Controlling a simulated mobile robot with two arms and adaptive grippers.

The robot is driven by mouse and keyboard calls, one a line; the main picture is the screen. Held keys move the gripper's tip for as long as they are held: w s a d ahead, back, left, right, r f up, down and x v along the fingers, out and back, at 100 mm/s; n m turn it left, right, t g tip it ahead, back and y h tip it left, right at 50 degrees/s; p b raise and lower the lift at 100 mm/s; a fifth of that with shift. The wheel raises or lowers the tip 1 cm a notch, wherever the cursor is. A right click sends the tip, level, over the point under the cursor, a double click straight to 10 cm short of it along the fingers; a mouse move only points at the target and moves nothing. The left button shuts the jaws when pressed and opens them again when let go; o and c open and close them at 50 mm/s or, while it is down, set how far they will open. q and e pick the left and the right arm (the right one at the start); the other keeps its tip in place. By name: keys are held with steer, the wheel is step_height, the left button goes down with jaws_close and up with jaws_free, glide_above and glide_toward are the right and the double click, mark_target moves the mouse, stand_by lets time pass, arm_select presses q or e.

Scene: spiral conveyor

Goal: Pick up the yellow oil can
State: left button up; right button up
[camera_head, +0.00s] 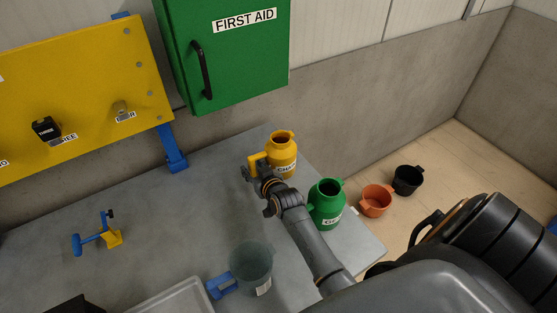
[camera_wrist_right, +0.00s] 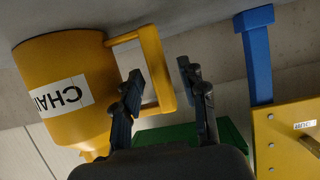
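The yellow oil can (camera_head: 283,155) stands upright at the back right of the grey table, with its handle (camera_head: 257,161) on the left side. It also shows upside down in the right wrist view (camera_wrist_right: 62,62), with a white label partly reading "CHAI". My right gripper (camera_head: 249,172) is at the handle. In the right wrist view my right gripper (camera_wrist_right: 162,75) is open, one finger on each side of the handle's outer bar (camera_wrist_right: 158,60), with a gap to the right finger. Whether the left finger touches the bar is unclear. My left gripper is not in view.
A green can (camera_head: 327,202) stands close beside my right forearm. A clear jug (camera_head: 251,262) with a blue handle is in front. A blue and yellow tool (camera_head: 104,235) is at left. A green first aid cabinet (camera_head: 235,60) and yellow panel (camera_head: 85,90) are behind.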

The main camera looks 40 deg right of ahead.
jaws_close()
steer(key=shift+w+r, duration=0.1)
steer(key=shift+r, duration=0.1)
